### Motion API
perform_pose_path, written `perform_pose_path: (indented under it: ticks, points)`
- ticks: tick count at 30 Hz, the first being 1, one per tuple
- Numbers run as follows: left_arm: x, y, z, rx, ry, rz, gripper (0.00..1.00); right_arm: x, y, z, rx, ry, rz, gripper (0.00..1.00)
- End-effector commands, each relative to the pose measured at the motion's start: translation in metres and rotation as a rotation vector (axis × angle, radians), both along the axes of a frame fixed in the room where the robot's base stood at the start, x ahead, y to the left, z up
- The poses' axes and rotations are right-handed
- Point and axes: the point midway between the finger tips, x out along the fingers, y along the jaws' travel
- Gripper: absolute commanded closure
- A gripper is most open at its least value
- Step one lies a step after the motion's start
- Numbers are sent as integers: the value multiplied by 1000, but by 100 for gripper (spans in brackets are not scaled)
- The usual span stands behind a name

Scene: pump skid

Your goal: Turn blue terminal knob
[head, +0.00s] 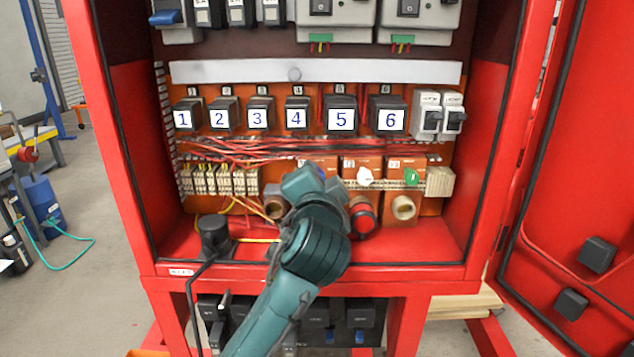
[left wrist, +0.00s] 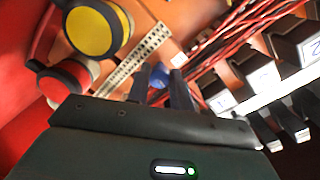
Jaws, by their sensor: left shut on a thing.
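The blue terminal knob (left wrist: 178,60) shows in the left wrist view at the tips of my left gripper's two dark fingers (left wrist: 162,78). The fingers are close together and shut on the knob, though the contact itself is partly hidden. In the head view my left arm reaches up from the bottom into the red cabinet, and its wrist hides the knob and the fingers. A white terminal knob (head: 365,176) and a green terminal knob (head: 411,177) sit to the right in the same row. My right gripper is not in view.
Wires and a row of numbered black relays (head: 341,117) lie above the terminals. A red round button (head: 362,217) and a cream one (head: 403,207) stick out below. A yellow button (left wrist: 95,28) is close to my left gripper. The red cabinet door (head: 575,170) stands open at right.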

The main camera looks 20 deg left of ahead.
Motion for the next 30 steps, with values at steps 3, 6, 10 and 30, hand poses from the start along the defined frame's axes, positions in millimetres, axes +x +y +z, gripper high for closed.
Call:
perform_pose_path:
  ticks: [3,6,10,30]
  points:
    - [0,-1,-3,-79,-16,-2,100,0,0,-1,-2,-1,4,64]
    - [0,-1,-2,-127,-31,-3,100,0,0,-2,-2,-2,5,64]
    - [0,-1,-2,-174,-44,-2,100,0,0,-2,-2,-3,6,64]
    - [0,-1,-1,-218,-59,-3,76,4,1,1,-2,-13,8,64]
